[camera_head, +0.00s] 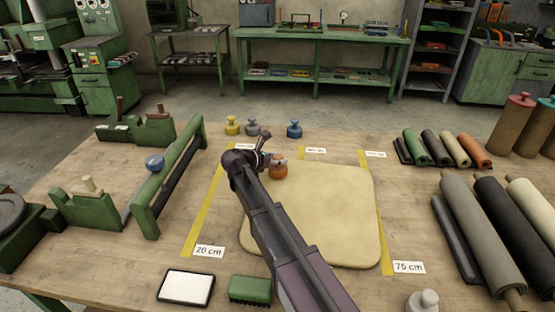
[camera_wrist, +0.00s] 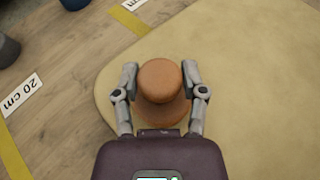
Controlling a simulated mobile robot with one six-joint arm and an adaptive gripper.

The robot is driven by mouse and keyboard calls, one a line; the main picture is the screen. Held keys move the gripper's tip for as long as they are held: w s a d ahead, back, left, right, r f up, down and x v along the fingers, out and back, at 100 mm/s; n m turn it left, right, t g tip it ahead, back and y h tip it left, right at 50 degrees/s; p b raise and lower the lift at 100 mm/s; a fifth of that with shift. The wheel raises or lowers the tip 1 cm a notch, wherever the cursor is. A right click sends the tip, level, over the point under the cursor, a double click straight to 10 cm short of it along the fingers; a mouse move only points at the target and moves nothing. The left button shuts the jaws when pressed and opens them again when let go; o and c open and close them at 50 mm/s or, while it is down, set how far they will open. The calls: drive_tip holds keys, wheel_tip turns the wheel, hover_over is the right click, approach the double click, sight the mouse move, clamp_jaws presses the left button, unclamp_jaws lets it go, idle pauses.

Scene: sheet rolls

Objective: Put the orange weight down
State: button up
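The orange weight (camera_head: 278,172) is upright at the upper left part of the pale tan sheet (camera_head: 345,215), which lies flat on the table. My gripper (camera_head: 269,158) is at the weight from above. In the wrist view the weight's round knob (camera_wrist: 160,80) sits between the two fingers (camera_wrist: 160,74), which close against it on both sides. The weight's wider base shows below the knob, over the sheet (camera_wrist: 255,90). I cannot tell whether its underside touches the sheet or is slightly above it. My arm hides part of the sheet.
Yellow strips with a 20 cm label (camera_head: 209,251) and a 75 cm label (camera_head: 409,267) flank the sheet. Yellow (camera_head: 232,127), grey (camera_head: 252,128) and blue (camera_head: 294,129) weights stand behind. A green stand (camera_head: 170,180) is left; rolls (camera_head: 480,225) lie right.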

drive_tip(key=shift+o, duration=1.2)
drive_tip(key=shift+r, duration=0.25)
drive_tip(key=p+v, duration=0.4)
drive_tip(key=v, duration=0.8)
drive_tip(key=shift+p, duration=0.4)
